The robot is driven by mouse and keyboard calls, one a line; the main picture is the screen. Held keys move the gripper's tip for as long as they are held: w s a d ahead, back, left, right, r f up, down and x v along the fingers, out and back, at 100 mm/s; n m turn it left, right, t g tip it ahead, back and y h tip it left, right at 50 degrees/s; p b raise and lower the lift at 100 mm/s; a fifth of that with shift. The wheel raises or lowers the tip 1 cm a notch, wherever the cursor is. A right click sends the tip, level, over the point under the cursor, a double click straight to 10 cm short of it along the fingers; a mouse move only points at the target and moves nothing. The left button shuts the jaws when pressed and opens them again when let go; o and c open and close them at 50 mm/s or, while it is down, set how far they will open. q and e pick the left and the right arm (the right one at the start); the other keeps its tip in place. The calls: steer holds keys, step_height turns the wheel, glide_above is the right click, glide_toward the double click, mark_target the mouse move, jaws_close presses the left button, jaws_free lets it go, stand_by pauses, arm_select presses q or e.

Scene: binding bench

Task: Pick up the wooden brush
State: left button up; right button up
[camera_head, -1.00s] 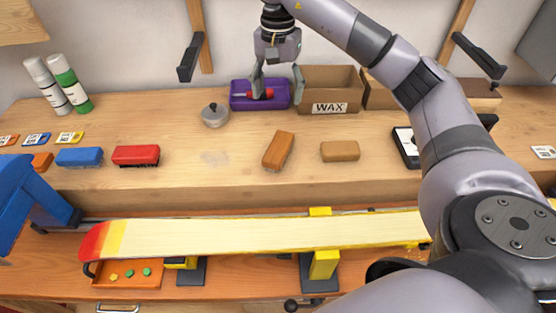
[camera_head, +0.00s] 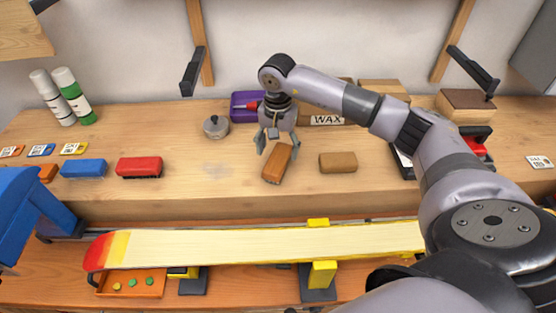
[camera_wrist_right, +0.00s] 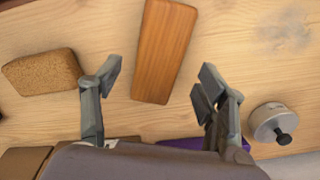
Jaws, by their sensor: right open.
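The wooden brush (camera_head: 276,167) lies on the raised shelf of the bench, set at a slant, its plain brown wooden back up. My right gripper (camera_head: 278,145) is open and empty, pointing down just above and behind the brush's far end. In the right wrist view the brush (camera_wrist_right: 165,45) lies ahead of the open right gripper (camera_wrist_right: 158,84), its near end between the fingertips in the picture. I cannot tell the exact height gap. My left gripper is not in view.
A cork block (camera_head: 338,162) lies right of the brush. A grey lidded pot (camera_head: 216,127), purple bin (camera_head: 240,103) and WAX box (camera_head: 327,120) stand behind. Red (camera_head: 139,167) and blue (camera_head: 83,168) brushes lie left. A ski (camera_head: 260,245) is clamped in front.

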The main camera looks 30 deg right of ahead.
mark_target(278, 158)
steer(key=f, duration=0.1)
steer(key=f+p, duration=0.2)
steer(key=shift+s+a+f, duration=0.1)
steer(key=shift+s+f, duration=0.15)
steer(key=shift+f, duration=0.65)
steer(key=shift+c, duration=0.4)
steer(key=c, duration=1.4)
steer(key=shift+r, duration=0.1)
steer(key=shift+r, duration=0.1)
